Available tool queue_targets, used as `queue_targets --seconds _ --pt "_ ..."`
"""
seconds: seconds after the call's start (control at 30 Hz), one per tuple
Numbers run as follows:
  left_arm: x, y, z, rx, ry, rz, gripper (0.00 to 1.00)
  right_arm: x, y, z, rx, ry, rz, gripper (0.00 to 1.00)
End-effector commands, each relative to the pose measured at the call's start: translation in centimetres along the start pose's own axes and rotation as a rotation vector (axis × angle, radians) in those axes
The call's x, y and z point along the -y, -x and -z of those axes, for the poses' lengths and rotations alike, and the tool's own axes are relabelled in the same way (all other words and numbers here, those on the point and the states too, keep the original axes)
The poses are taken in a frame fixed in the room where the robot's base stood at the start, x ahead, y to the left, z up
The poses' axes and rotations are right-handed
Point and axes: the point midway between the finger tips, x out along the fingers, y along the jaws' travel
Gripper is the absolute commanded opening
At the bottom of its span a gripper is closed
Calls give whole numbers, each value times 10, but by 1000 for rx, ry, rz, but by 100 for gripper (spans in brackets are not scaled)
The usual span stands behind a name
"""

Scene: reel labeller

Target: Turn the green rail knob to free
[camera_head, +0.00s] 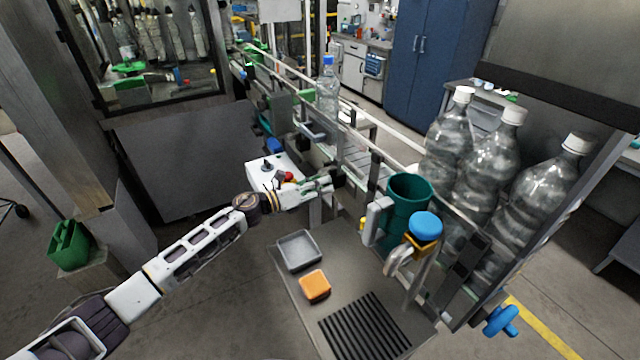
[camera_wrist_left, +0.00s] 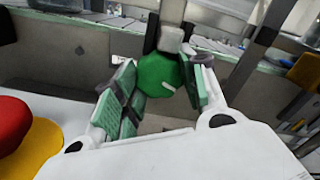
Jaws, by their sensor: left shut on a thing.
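The green rail knob (camera_wrist_left: 157,74) shows in the left wrist view as a round green piece with a short white mark on its face, below a dark post on the conveyor's side. My left gripper (camera_wrist_left: 164,88) has its green-padded fingers on either side of the knob and is shut on it. In the head view my left gripper (camera_head: 328,184) reaches the near side of the conveyor; the knob is too small and covered to make out there. My right gripper is in neither view.
A white control box (camera_head: 260,172) with a red button (camera_head: 288,176) stands close beside the left gripper. A clear bottle (camera_head: 328,92) stands on the conveyor.

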Motion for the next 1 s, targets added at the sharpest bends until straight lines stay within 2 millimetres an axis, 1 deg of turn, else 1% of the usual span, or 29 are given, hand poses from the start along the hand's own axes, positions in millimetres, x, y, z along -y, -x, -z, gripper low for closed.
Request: queue_targets --seconds 0.2,0.57,0.6,0.73,0.77,1.0 --pt "0 0 0 1 49 -2 18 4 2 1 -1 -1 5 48" --pt "-1 0 0 1 53 -2 18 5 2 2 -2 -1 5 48" --pt "-1 0 0 1 53 -2 45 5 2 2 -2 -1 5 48" --pt "0 0 0 1 53 -1 62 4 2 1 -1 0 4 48" --pt "0 0 0 1 53 -1 63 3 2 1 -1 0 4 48" --pt "0 0 0 0 53 -1 63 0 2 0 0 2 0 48"
